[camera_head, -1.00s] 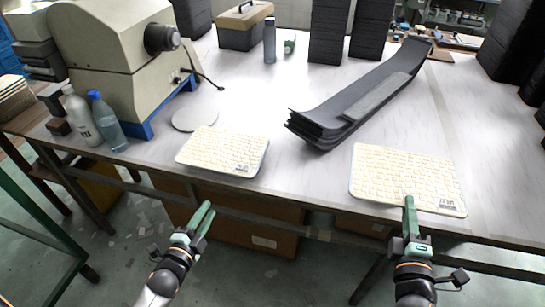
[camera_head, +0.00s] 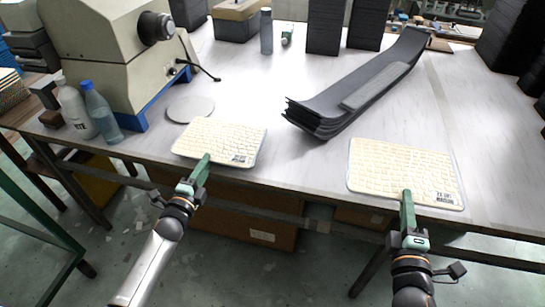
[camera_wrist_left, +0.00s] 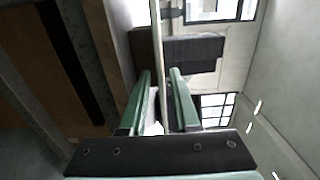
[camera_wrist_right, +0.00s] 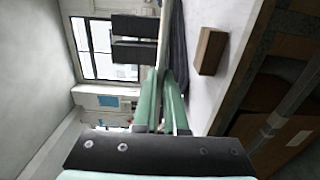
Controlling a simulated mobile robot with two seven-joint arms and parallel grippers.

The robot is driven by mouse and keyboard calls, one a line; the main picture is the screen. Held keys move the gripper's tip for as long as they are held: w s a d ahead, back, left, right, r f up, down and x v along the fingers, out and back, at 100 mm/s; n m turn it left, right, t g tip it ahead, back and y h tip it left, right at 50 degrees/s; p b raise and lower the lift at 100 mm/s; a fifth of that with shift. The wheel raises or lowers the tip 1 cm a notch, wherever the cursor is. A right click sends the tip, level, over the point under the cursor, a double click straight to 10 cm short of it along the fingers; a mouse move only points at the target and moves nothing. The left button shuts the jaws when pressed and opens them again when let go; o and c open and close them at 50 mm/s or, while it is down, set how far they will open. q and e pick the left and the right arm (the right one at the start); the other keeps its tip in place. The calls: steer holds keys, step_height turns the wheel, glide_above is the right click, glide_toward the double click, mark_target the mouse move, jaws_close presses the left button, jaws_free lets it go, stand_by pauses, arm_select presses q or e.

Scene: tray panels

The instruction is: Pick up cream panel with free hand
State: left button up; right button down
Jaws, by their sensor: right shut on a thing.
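The left cream panel (camera_head: 218,140) lies flat near the front edge of the table. My left gripper (camera_head: 206,158) is at its front edge. In the left wrist view its green fingers (camera_wrist_left: 160,72) stand apart, with the thin panel edge (camera_wrist_left: 156,35) between them. The right cream panel (camera_head: 400,170) lies at the table's front right. My right gripper (camera_head: 406,194) is shut on its front edge. In the right wrist view the fingers (camera_wrist_right: 161,72) are close together on the thin panel edge (camera_wrist_right: 165,30).
A stack of dark curved panels (camera_head: 350,95) lies between and behind the cream panels. A beige machine (camera_head: 105,50), a white bottle (camera_head: 75,110) and a blue bottle (camera_head: 101,112) stand at the left. A round plate (camera_head: 190,108) lies behind the left panel. Dark stacks (camera_head: 325,28) stand at the back.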

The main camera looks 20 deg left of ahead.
arm_select(q)
steer(key=shift+w+a, duration=0.1)
steer(key=shift+w, duration=0.65)
steer(key=shift+c, duration=0.6)
jaws_close()
stand_by(0.4)
step_height(320, 180, up, 3)
steer(key=shift+f+p, duration=0.1)
steer(key=shift+p, duration=1)
steer(key=shift+f, duration=0.1)
